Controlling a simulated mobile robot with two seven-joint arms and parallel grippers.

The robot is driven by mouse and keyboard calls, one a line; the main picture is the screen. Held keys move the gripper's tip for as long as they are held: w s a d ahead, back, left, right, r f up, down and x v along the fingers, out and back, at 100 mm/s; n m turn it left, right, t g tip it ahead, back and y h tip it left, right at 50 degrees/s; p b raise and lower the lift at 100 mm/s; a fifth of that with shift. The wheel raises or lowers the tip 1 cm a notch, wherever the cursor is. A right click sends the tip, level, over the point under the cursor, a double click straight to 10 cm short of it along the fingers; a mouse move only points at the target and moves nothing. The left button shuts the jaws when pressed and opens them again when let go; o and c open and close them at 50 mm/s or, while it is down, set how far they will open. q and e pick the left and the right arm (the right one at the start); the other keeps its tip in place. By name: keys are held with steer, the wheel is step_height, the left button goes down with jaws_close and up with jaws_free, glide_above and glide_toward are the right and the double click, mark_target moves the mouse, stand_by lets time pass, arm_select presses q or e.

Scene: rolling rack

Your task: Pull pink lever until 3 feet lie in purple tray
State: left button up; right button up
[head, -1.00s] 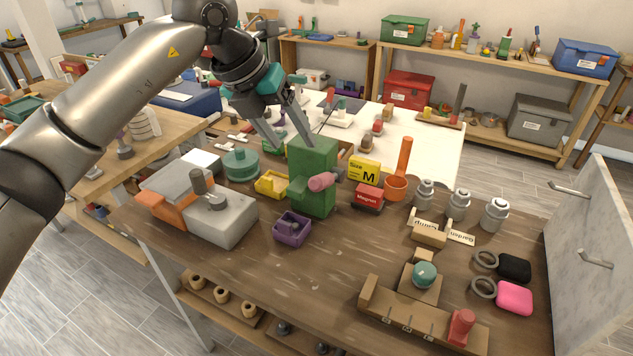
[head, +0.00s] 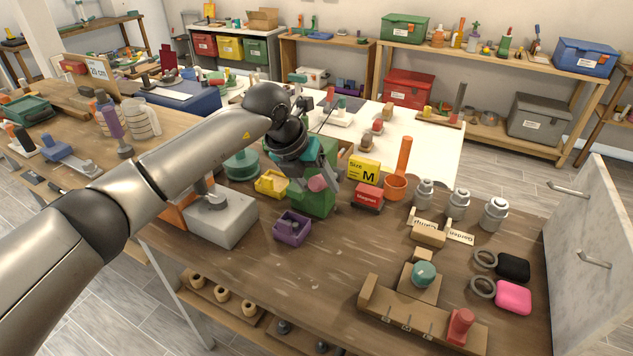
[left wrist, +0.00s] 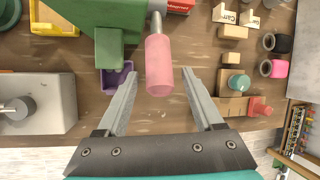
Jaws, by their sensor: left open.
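The pink lever (head: 317,184) sticks out from the front of the green dispenser (head: 320,207), which stands on the wooden bench. In the left wrist view the pink lever (left wrist: 160,66) hangs from a metal rod beside the green block (left wrist: 85,14). My left gripper (head: 318,189) is open at the lever. In the left wrist view its fingers (left wrist: 160,73) lie on either side of the lever with gaps, not closed on it. My right gripper is not in view.
A yellow tray (head: 270,184) and a grey box (head: 224,222) stand left of the dispenser. A yellow size M box (head: 364,170), a red magnet box (head: 367,197) and an orange scoop (head: 399,180) stand right.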

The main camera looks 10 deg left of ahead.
arm_select(q)
steer(key=shift+f, duration=0.15)
jaws_close()
stand_by(0.5)
stand_by(0.9)
